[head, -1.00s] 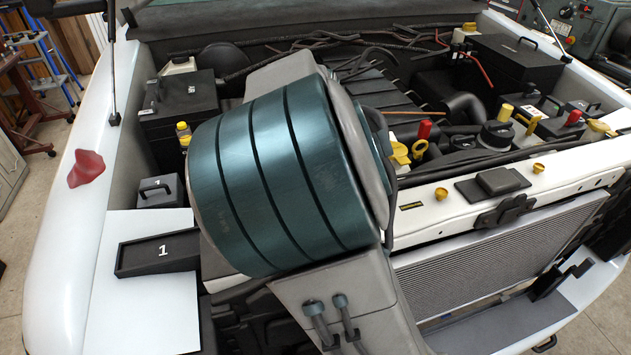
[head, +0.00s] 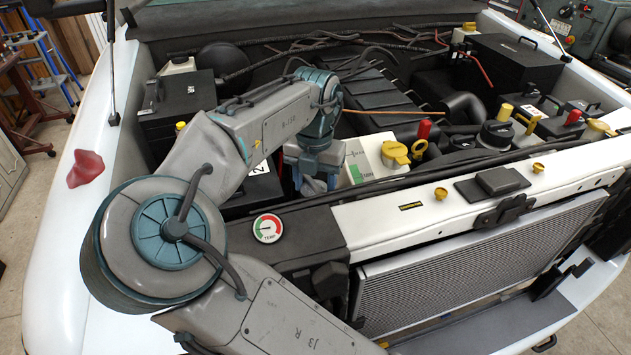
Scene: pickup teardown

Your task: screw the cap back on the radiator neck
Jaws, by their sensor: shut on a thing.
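My gripper (head: 315,186) points down into the engine bay, behind the dark front cover and left of the white tank. Its blue fingers show only in part. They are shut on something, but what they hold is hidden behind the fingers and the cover. I cannot make out a loose cap or an open radiator neck. The silver radiator (head: 470,262) stands at the front, below the white crossbar (head: 410,212). A black round cap (head: 497,135) sits in the bay at the right, well apart from my gripper.
A white tank (head: 370,165) with a yellow cap (head: 395,153) stands close to the right of my gripper. A temperature gauge (head: 267,228) lies on the front cover. Red and yellow handles and black boxes (head: 515,65) crowd the right side. Hoses cross the back.

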